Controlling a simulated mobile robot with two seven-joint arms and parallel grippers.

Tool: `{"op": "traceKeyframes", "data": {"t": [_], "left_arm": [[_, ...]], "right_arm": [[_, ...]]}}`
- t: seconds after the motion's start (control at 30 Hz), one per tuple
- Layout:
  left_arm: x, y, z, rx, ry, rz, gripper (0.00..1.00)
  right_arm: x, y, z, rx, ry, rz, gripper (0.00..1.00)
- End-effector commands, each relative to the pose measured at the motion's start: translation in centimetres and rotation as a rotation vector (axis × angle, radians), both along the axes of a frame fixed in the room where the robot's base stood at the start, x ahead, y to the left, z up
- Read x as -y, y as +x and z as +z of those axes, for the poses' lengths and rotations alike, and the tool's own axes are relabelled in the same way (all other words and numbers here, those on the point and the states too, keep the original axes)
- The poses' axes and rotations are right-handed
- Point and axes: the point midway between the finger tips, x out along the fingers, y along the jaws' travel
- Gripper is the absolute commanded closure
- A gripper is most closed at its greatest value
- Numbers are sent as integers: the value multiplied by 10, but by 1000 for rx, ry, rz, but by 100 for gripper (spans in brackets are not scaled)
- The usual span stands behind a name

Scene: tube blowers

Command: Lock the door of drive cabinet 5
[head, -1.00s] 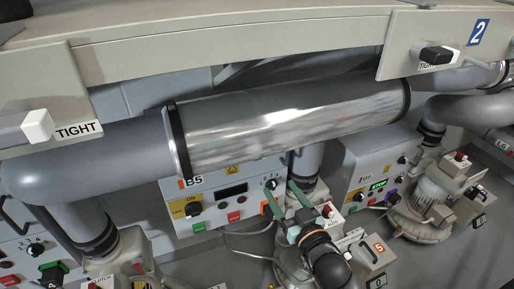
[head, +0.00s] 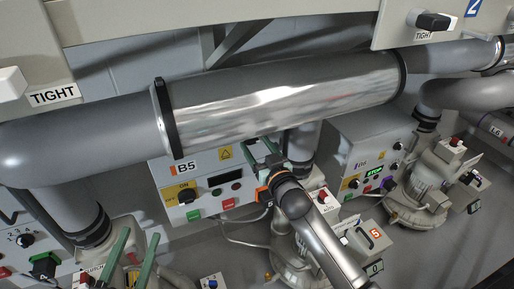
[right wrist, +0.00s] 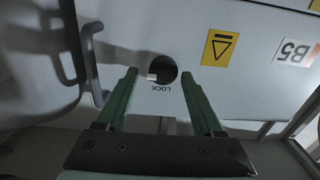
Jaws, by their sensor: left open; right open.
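Drive cabinet B5 (head: 210,166) stands below the big silver pipe, with an orange-marked B5 label (head: 184,166). In the right wrist view its panel shows upside down, with the B5 label (right wrist: 295,52) and a dark round lock (right wrist: 162,70) holding a small light tab, beside the word LOCK. My right gripper (right wrist: 160,74) is open, its green fingers on either side of the lock in that view; its distance from the panel is unclear. In the head view my right gripper (head: 264,155) covers the cabinet's upper right part. My left gripper (head: 133,248) is open and empty at lower left.
The silver pipe (head: 290,95) runs close above the cabinet. A second cabinet (head: 350,145) and a blower (head: 420,195) stand to the right. A grey handle (right wrist: 90,60) sits left of the lock in the right wrist view. A yellow-backed ON switch (head: 186,196) is on B5.

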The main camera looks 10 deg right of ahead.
Motion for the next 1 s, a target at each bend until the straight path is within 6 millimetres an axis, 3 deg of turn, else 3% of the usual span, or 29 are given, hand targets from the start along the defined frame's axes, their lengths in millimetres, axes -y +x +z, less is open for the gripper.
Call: {"op": "traceKeyframes", "data": {"t": [0.3, 0.9, 1.0], "left_arm": [[0, 0, 2, 9, 0, -1, 44], [0, 0, 2, 8, 1, -1, 44], [0, 0, 2, 8, 1, -1, 44]], "right_arm": [[-1, 1, 0, 0, 0, 1, 34], [-1, 1, 0, 0, 0, 1, 100], [-1, 1, 0, 0, 0, 1, 100]]}}
